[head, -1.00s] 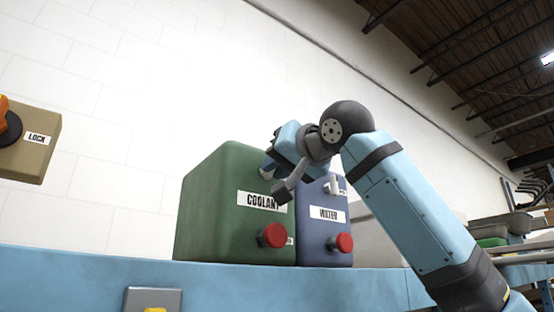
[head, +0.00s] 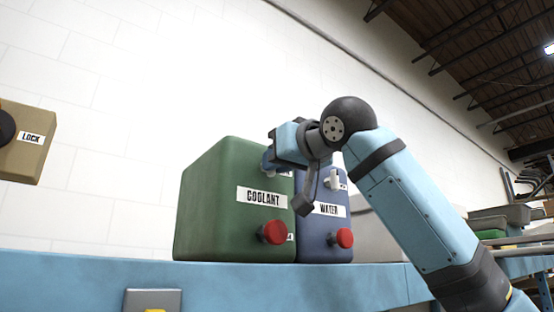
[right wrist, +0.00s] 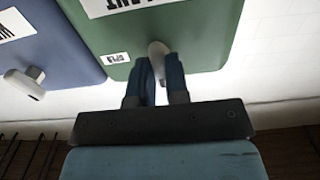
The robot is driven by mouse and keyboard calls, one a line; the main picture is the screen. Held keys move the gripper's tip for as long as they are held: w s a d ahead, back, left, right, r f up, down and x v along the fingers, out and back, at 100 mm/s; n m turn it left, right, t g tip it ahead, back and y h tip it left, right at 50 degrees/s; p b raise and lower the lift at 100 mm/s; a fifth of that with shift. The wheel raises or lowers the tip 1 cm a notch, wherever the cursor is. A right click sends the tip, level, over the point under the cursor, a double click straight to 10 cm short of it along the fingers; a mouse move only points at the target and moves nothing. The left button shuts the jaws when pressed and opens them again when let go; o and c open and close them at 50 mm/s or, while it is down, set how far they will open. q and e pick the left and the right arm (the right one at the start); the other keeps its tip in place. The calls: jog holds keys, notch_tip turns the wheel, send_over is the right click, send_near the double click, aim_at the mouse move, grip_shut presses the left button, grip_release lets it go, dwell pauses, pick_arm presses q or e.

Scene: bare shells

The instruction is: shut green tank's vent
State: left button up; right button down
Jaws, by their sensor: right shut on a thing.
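The green tank (head: 215,205), labelled COOLANT, stands on a blue bench. It also fills the top middle of the right wrist view (right wrist: 195,45). My right gripper (head: 268,162) is at the upper right of its front face. In the right wrist view, my right gripper's blue fingers (right wrist: 160,75) are shut on the tank's pale vent handle (right wrist: 157,48). A small label, seemingly OPEN, (right wrist: 115,58) sits beside the handle. In the head view the handle is hidden behind the gripper. My left gripper is in neither view.
The blue WATER tank (head: 325,235) stands close on the right, with its own white handle (head: 333,180). Red knobs (head: 272,232) stick out low on both tanks. A tan LOCK box (head: 22,145) is at the left. A grey box (head: 152,298) is on the bench front (head: 70,280).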

jog(key=c, duration=1.1)
grip_release()
jog(key=b+v, duration=0.4)
jog(key=v, duration=0.9)
jog(key=shift+s+d+b, duration=0.25)
jog(key=shift+s+b, duration=0.1)
jog(key=shift+b, duration=0.05)
